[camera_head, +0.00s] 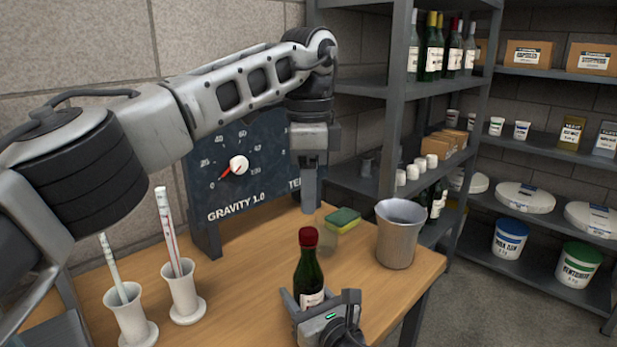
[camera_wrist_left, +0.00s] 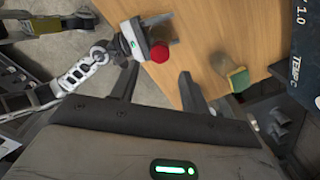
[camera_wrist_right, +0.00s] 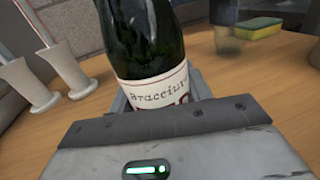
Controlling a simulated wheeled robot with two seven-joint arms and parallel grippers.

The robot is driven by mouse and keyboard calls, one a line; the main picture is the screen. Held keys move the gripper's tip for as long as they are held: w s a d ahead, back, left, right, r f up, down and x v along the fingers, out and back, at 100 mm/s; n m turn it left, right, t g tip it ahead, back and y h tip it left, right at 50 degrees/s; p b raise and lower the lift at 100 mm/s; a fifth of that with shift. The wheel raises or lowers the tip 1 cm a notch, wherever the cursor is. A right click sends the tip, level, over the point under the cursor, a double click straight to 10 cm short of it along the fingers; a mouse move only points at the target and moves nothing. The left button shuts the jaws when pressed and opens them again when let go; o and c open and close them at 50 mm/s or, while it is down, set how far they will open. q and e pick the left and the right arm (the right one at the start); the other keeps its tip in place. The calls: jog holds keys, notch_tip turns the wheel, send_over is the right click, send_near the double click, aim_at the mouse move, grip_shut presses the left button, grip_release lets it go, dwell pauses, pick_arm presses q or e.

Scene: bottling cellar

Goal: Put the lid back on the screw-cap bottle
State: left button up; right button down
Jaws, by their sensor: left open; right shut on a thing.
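The dark green bottle (camera_head: 309,272) stands upright near the table's front edge, with a red lid (camera_head: 308,238) at its top. How tightly the lid sits cannot be told. My right gripper (camera_head: 320,300) is shut around the bottle's lower body, at the label; the right wrist view shows the bottle (camera_wrist_right: 145,40) between its fingers, its top out of frame. My left gripper (camera_head: 308,207) is open and empty, pointing down above the table, behind and above the bottle in the head view. In the left wrist view the red lid (camera_wrist_left: 160,52) shows beyond the open fingers (camera_wrist_left: 158,88).
A green-yellow sponge (camera_head: 343,220) lies behind the bottle, beside a faint see-through vessel (camera_wrist_right: 229,40). A metal bucket (camera_head: 397,240) stands at the right table edge. Two white cylinders (camera_head: 183,292) (camera_head: 131,318) with sticks stand left. A gauge board (camera_head: 235,195) stands behind.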

aim_at(308, 231)
pick_arm(q)
notch_tip(308, 231, down, 7)
jog(key=shift+r, duration=0.2)
